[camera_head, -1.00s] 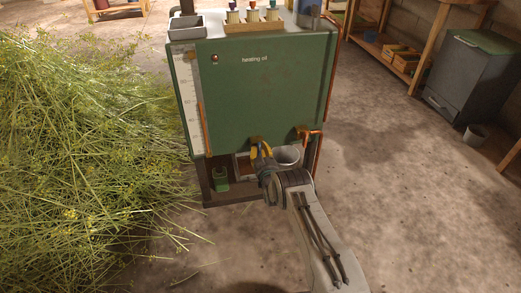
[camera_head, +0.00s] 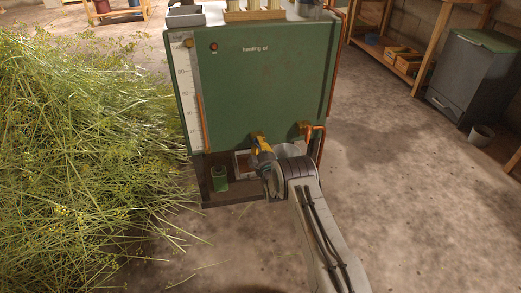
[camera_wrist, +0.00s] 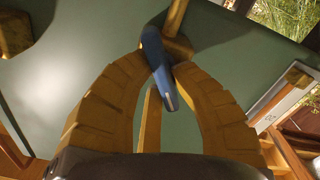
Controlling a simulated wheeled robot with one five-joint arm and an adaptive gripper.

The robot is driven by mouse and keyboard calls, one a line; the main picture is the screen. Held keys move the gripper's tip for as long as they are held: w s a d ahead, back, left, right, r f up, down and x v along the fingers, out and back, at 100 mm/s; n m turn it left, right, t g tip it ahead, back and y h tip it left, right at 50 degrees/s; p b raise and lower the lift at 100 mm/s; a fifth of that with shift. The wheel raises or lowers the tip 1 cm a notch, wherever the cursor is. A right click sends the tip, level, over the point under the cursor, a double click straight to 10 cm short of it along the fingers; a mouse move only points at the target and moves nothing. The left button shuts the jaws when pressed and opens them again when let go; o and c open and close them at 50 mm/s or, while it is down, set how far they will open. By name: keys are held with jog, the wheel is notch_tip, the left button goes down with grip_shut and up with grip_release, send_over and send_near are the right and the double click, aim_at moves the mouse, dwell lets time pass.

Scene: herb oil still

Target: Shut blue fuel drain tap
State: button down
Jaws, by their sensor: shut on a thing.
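The green heating oil tank (camera_head: 265,85) stands ahead of me, with taps low on its front. My gripper (camera_head: 260,143) is at the tap left of the copper pipe. In the wrist view, the blue tap handle (camera_wrist: 158,68) lies between the fingertips of my gripper (camera_wrist: 160,72), slanting from upper left to lower right. The fingers are closed on it from both sides. A brass tap stem (camera_wrist: 178,48) shows just behind the handle. In the head view my gripper hides the blue handle.
A second brass fitting (camera_head: 301,130) with a copper pipe sits to the right. A grey bucket (camera_head: 287,151) is partly hidden behind my arm. A green bottle (camera_head: 220,178) stands under the tank.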

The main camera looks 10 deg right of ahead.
jog(key=n+b, duration=0.1)
jog(key=n, duration=0.2)
jog(key=n+b, duration=0.1)
jog(key=n, duration=0.1)
jog(key=shift+a+n+b, duration=0.25)
jog(key=shift+n+b, duration=0.05)
jog(key=n, duration=0.6)
jog(key=shift+w+a, duration=0.1)
jog(key=shift+n, duration=0.3)
jog(key=c, duration=1.1)
grip_release()
jog(key=shift+f, duration=0.2)
jog(key=shift+s, duration=6.05)
